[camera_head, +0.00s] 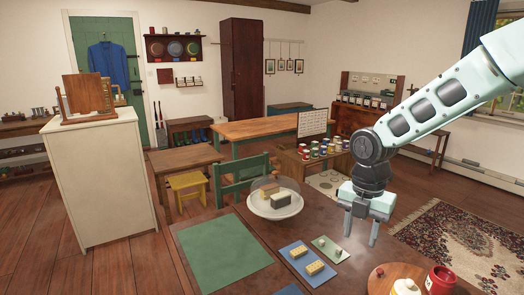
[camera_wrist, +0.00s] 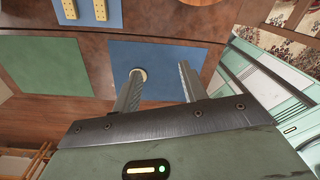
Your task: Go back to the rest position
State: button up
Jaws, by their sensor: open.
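My gripper (camera_head: 361,238) hangs pointing down above the right part of the dark wooden table in the head view. In the wrist view my gripper (camera_wrist: 160,72) has its two fingers spread, with nothing held between them. A blue mat (camera_wrist: 190,60) lies beyond the fingers. A small round cream thing (camera_wrist: 141,73) shows by the left fingertip; whether they touch I cannot tell.
The table holds a green mat (camera_head: 222,252), a blue mat (camera_head: 298,253) with two yellow blocks, a pale green mat (camera_head: 328,252), and a glass-domed plate (camera_head: 258,208). A round wooden board (camera_head: 378,280) carries jars, including a red one (camera_head: 440,280), near the gripper.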

jog(key=s+a+r+m, duration=0.1)
jog(key=s+a+m, duration=0.2)
jog(key=s+m, duration=0.3)
jog(key=s+a+r+m, duration=0.1)
jog(key=s+a+m, duration=0.1)
jog(key=s+m, duration=0.5)
jog(key=s+a+r+m, duration=0.1)
jog(key=s+a+m, duration=0.2)
jog(key=s+m, duration=0.4)
jog(key=s, duration=0.7)
jog(key=shift+a+r+y, duration=0.3)
jog(key=shift+r+y, duration=0.1)
jog(key=shift+s, duration=0.1)
